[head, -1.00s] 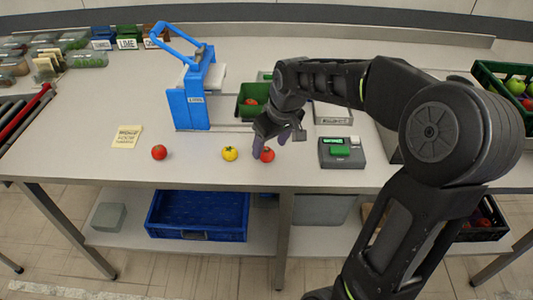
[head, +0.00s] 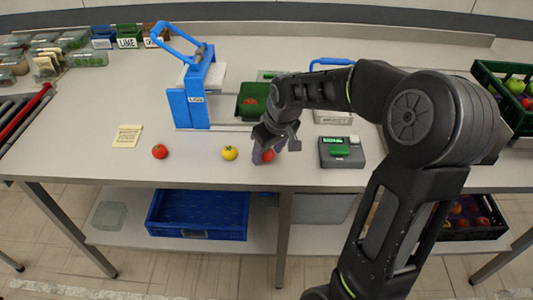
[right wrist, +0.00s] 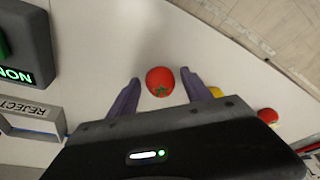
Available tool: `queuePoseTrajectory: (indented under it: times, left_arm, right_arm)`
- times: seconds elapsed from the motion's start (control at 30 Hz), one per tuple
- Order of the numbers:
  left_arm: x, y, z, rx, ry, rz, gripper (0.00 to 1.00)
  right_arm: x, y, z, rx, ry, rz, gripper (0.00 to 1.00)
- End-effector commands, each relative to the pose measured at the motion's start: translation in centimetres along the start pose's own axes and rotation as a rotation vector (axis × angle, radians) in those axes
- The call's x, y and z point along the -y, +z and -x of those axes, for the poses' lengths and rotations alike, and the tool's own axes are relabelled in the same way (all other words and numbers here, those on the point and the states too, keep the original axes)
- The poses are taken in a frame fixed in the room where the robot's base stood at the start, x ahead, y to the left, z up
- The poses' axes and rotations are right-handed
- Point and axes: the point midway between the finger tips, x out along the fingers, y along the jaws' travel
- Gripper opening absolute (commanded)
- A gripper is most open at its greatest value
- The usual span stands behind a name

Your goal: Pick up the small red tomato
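A red tomato (head: 268,156) lies on the table near its front edge, partly hidden by my right gripper (head: 267,151) in the head view. In the right wrist view this red tomato (right wrist: 160,83) sits between the two spread purple fingers of the right gripper (right wrist: 160,77), with a gap on each side. The gripper is open and holds nothing. Another red tomato (head: 160,152) lies farther left on the table; it also shows in the right wrist view (right wrist: 268,116). The two look close in size. My left gripper is in neither view.
A yellow tomato (head: 230,153) lies just left of the gripper. A grey device with a green button (head: 341,152) stands close on the right. A blue press (head: 190,100) and a green tray (head: 246,113) stand behind. A paper note (head: 128,136) lies left.

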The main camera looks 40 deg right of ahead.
Motion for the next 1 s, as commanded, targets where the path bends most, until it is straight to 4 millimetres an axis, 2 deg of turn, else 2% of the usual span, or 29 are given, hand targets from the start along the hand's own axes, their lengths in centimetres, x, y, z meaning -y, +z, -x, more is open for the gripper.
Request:
queuePoseTrajectory:
  times: [0.07, 0.67, 1.0]
  left_arm:
    - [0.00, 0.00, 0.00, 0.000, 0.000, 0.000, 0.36]
    - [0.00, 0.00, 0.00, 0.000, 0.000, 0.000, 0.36]
    - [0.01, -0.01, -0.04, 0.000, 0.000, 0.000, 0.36]
  right_arm:
    - [0.00, 0.00, 0.01, 0.000, 0.000, 0.000, 0.50]
    - [0.00, 0.00, 0.00, 0.000, 0.000, 0.000, 0.01]
    - [-0.01, -0.14, 0.38, -0.001, 0.000, 0.000, 0.00]
